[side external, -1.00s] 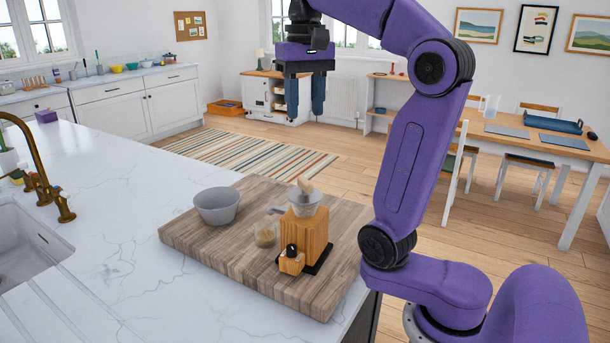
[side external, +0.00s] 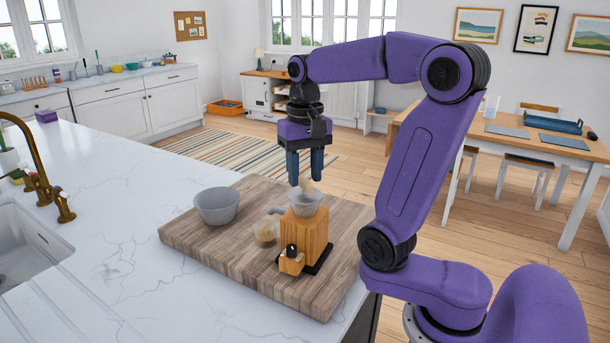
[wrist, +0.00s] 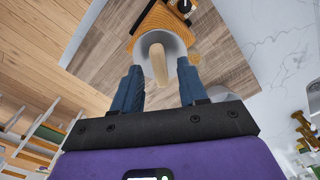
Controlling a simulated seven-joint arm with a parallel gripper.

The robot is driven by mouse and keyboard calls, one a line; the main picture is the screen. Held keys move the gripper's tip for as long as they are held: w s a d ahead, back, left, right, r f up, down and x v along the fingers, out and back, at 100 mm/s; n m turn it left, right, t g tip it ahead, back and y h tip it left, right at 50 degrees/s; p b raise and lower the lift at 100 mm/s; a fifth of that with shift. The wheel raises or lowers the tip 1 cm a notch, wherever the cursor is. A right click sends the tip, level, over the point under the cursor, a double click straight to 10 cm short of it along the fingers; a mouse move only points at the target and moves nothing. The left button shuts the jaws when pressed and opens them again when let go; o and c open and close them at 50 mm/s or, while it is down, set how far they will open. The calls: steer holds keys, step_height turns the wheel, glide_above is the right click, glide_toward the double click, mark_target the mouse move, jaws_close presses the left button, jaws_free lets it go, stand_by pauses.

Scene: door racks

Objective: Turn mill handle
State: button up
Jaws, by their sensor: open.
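The mill is a wooden block (side external: 304,235) standing on a cutting board, with a grey hopper bowl (side external: 306,203) on top and a black knob at its lower front. A pale wooden handle (side external: 305,186) sticks up from the hopper. My gripper (side external: 305,179) points down just above the mill, fingers apart and empty. In the wrist view, the handle (wrist: 159,66) appears between the spread fingertips, in front of the hopper (wrist: 178,46). I cannot tell whether the fingers touch it. The handle's lower part is hidden in the hopper.
A grey bowl (side external: 217,206) sits on the wooden cutting board (side external: 210,252), left of the mill.

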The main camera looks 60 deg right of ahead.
steer(key=shift+f, duration=0.6)
jaws_close()
steer(key=m, duration=0.4)
steer(key=shift+m, duration=0.4)
steer(key=m, duration=0.4)
steer(key=shift+m, duration=0.4)
